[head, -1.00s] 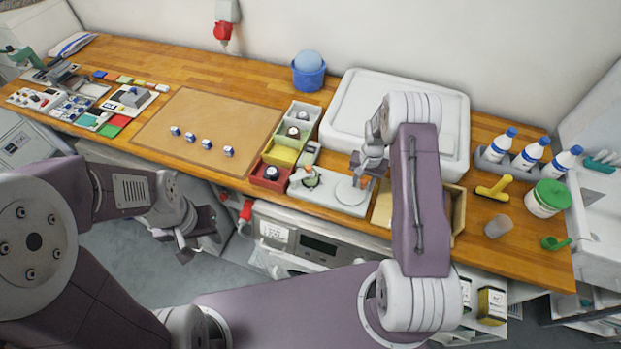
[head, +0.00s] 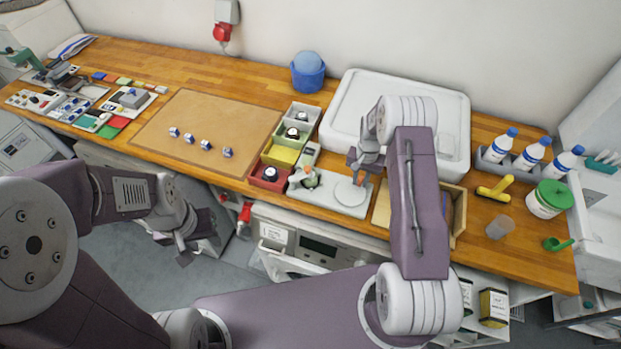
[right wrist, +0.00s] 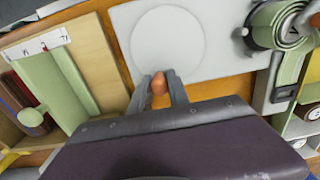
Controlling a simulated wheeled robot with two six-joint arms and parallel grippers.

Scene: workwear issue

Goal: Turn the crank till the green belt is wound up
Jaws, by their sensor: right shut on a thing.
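The winder's pale plate (head: 330,201) lies at the front edge of the bench, with a round disc (head: 351,193) on its right part. My right gripper (head: 358,172) is at the disc's far edge. In the right wrist view it (right wrist: 159,88) is shut on an orange knob (right wrist: 158,83) at the disc's rim. The green belt (right wrist: 291,68) shows beside a grey and green roll (right wrist: 278,24) on the plate's other end; how much is wound is hard to tell. My left gripper (head: 186,240) hangs empty in front of the bench, its fingers apart.
Trays with small parts (head: 283,155) stand left of the winder. A large white lid-like box (head: 345,105) is behind it, and an open wooden box (head: 456,214) to its right. Bottles (head: 530,152) and a green-lidded tub (head: 548,198) stand further right. The brown mat has free room.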

